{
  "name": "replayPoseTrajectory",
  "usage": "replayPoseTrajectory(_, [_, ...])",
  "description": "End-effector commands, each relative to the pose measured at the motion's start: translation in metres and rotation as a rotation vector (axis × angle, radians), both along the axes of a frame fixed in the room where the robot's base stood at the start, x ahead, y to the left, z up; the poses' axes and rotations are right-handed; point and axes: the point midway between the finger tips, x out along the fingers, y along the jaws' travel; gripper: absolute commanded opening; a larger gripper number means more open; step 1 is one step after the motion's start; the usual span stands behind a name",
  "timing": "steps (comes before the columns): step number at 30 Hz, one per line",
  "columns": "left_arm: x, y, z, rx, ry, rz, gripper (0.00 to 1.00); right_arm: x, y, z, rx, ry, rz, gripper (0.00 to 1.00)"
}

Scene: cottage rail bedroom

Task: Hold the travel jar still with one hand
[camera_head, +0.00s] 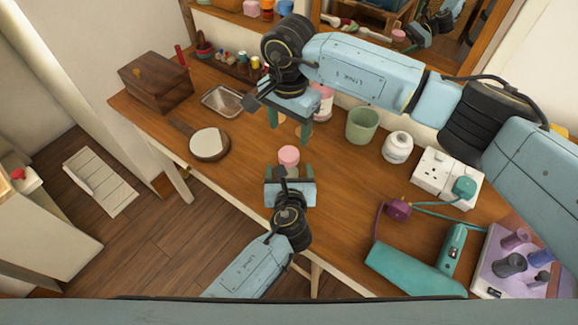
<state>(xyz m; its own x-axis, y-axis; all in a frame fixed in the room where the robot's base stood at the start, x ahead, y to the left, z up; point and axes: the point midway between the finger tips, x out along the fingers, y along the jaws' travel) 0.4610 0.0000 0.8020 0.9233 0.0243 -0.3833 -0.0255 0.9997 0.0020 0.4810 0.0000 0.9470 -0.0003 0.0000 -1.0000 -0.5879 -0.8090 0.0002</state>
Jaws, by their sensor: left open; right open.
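A small pink jar (289,155), which looks like the travel jar, stands upright on the wooden dressing table (240,170) near its front edge. My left gripper (289,172) comes from the front edge. Its jaws are open, with the jar just beyond or between the fingertips; contact cannot be told. My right gripper (290,127) is open above the table, behind the pink jar, with its green fingers pointing down. A larger pink container (323,103) stands behind the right gripper and is partly hidden by it.
A hand mirror (209,145), a metal tray (222,101) and a wooden box (156,82) lie to the left. A green cup (361,126), a white jar (397,146), a socket block (447,178) and a teal hair tool (415,268) are to the right.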

Motion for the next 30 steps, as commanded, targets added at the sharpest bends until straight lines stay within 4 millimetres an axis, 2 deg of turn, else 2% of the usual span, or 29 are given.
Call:
replayPoseTrajectory(3, [0.013, 0.0, -0.005, 0.001, -0.001, 0.0, 0.78, 0.0, 0.0, 0.0, 0.0, 0.0, 0.0, 0.63])
replayPoseTrajectory(7, [0.02, 0.0, -0.008, 0.001, -0.001, 0.0, 0.78, 0.0, 0.0, 0.0, 0.0, 0.0, 0.0, 0.63])
replayPoseTrajectory(19, [0.023, 0.0, -0.01, 0.0, 0.0, 0.0, 0.77, 0.0, 0.0, 0.0, 0.0, 0.0, 0.0, 0.63])
replayPoseTrajectory(30, [0.023, 0.0, -0.01, 0.0, 0.0, 0.0, 0.28, 0.0, 0.0, 0.0, 0.0, 0.0, 0.0, 0.63])
